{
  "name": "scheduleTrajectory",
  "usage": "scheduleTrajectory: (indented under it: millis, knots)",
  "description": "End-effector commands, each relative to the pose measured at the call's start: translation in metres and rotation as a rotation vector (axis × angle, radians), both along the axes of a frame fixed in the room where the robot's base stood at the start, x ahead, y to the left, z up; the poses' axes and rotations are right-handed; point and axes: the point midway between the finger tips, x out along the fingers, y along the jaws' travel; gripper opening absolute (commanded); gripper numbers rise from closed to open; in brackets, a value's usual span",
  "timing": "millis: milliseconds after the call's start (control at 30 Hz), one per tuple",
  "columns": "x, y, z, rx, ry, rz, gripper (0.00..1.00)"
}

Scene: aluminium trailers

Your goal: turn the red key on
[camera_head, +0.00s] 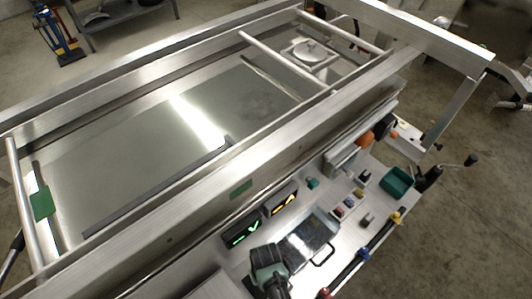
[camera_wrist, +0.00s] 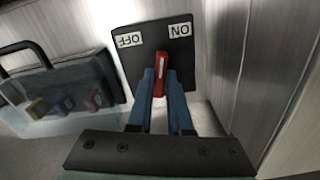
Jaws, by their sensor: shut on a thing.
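The red key (camera_wrist: 161,66) stands on a black switch plate (camera_wrist: 135,62) in the wrist view. The plate has a white OFF label (camera_wrist: 130,40) at left and a white ON label (camera_wrist: 180,30) at right, both upside down in the picture. The key lies nearly upright in the picture, between the two labels. My gripper (camera_wrist: 162,82) is shut on the key, with one blue finger on each side of it. In the head view the dark teal end of my arm (camera_head: 268,262) is at the bottom centre; the key cannot be made out there.
A clear box (camera_wrist: 62,92) with a dark handle and coloured parts inside stands left of the plate in the wrist view. A metal wall (camera_wrist: 232,60) rises close at right. In the head view, lit displays (camera_head: 245,231) and a teal bin (camera_head: 397,182) sit along the trailer.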

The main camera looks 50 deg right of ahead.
Motion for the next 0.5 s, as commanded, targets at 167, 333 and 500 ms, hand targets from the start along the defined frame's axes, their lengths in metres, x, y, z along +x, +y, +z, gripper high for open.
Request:
scheduleTrajectory:
  millis: [167, 333, 500]
  knots:
    - [0.0006, -0.0001, 0.0013, -0.001, -0.001, -0.161, 0.0]
    - [0.0006, -0.0001, 0.0011, -0.001, -0.001, -0.298, 0.0]
    - [0.0009, -0.0003, 0.001, -0.001, -0.002, -0.407, 0.0]
